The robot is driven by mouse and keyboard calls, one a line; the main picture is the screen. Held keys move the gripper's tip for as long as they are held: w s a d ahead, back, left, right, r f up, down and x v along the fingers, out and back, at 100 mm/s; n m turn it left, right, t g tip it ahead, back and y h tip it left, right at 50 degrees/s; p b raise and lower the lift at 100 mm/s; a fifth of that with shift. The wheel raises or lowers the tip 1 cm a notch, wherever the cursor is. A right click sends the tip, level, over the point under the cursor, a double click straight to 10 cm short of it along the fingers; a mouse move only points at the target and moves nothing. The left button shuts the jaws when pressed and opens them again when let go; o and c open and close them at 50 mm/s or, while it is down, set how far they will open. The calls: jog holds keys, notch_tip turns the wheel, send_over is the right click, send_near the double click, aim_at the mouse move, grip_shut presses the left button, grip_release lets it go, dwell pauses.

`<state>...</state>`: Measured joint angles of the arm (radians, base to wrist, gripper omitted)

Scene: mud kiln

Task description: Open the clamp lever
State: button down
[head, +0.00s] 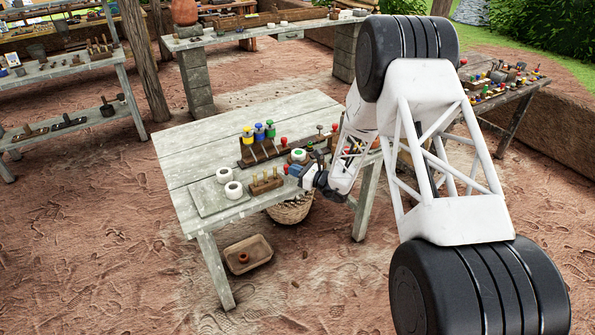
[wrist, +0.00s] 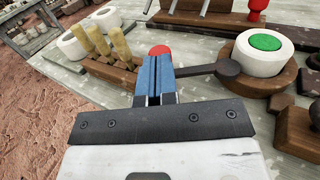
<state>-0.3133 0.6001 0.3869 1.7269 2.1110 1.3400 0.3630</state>
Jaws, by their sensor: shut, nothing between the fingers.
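The clamp lever (wrist: 200,70) appears in the wrist view as a dark grey bar. Its round end (wrist: 229,69) lies beside a white cylinder with a green top (wrist: 264,56) on a round wooden base. A red knob (wrist: 160,50) shows just beyond my fingertips, apparently at the bar's other end; my fingers hide the join. My gripper (wrist: 155,60) has blue fingers held together, empty, in front of the knob and beside the bar. I cannot tell whether they touch it. In the head view my gripper (head: 293,170) is low over the table's front side, and the lever is hard to make out.
A wooden block with several upright pegs (head: 266,182) is left of my gripper. Two white rings (head: 233,190) sit on a board farther left. A rack with yellow, blue and green-topped tools (head: 258,134) stands behind. The table's left rear (head: 190,145) is clear.

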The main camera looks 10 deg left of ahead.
aim_at(286, 168)
jog(key=shift+s+a+m+t, duration=0.1)
jog(key=shift+a+m+t, duration=0.25)
jog(key=shift+t, duration=0.25)
jog(key=shift+a, duration=1)
jog(key=shift+x, duration=0.9)
jog(key=shift+a+r, duration=0.1)
jog(key=shift+a, duration=0.1)
jog(key=shift+s, duration=0.15)
jog(key=s+d, duration=0.9)
jog(key=d, duration=0.1)
jog(key=shift+s+d, duration=0.3)
jog(key=shift+s, duration=0.05)
